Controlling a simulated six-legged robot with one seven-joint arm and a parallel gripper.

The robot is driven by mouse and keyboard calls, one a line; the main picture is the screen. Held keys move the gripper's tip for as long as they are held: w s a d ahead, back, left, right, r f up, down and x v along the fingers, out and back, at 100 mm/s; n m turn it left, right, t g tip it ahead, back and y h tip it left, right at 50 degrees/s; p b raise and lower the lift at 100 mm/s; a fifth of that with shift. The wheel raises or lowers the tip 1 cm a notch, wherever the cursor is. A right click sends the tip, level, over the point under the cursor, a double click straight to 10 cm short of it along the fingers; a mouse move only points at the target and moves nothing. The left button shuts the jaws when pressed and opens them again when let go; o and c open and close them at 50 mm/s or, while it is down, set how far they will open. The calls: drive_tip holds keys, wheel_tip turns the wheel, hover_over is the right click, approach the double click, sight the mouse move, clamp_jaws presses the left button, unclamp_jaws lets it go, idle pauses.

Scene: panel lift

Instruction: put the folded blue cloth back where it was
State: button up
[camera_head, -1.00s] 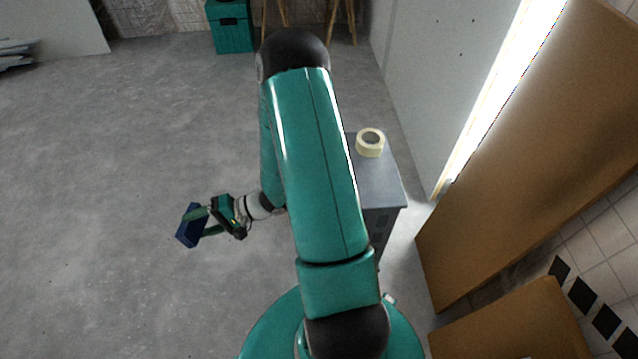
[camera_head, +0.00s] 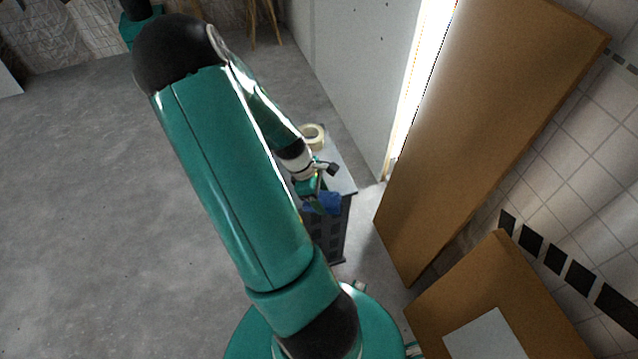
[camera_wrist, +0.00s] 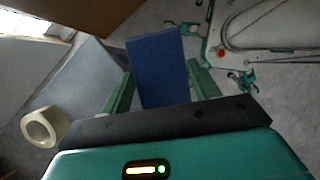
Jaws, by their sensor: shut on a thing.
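The folded blue cloth (camera_wrist: 158,68) is between the two green fingers of my gripper (camera_wrist: 160,85) in the wrist view. In the head view the cloth (camera_head: 323,203) shows as a small blue patch below my gripper (camera_head: 318,197), by the near edge of the grey cabinet (camera_head: 343,178). My gripper is shut on the cloth. In the wrist view the grey cabinet top (camera_wrist: 85,88) lies left of the cloth. I cannot tell whether the cloth touches the cabinet.
A roll of pale tape (camera_head: 313,136) stands on the cabinet top; it also shows in the wrist view (camera_wrist: 43,127). A tall brown panel (camera_head: 480,130) leans at the right, with a lower brown board (camera_head: 440,305) near it. Open floor (camera_head: 90,200) lies to the left.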

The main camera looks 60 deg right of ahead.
drive_tip(key=shift+n+h, duration=0.4)
drive_tip(key=shift+h, duration=0.1)
drive_tip(key=w+d+f, duration=0.2)
drive_tip(key=d, duration=0.2)
drive_tip(key=w+d+f, duration=0.2)
drive_tip(key=d+f, duration=0.1)
drive_tip(key=d, duration=0.1)
drive_tip(key=w+d+f, duration=0.2)
drive_tip(key=d, duration=0.3)
drive_tip(key=shift+w+f, duration=0.15)
drive_tip(key=shift+w, duration=0.25)
drive_tip(key=shift+w+d+f+t, duration=0.3)
drive_tip(key=shift+f, duration=0.15)
wheel_tip(320, 180, down, 4)
drive_tip(key=shift+d+r, duration=0.1)
drive_tip(key=shift+r, duration=0.15)
drive_tip(key=o, duration=0.9)
drive_tip(key=shift+w, duration=0.1)
drive_tip(key=v, duration=1.2)
drive_tip(key=shift+r, duration=0.1)
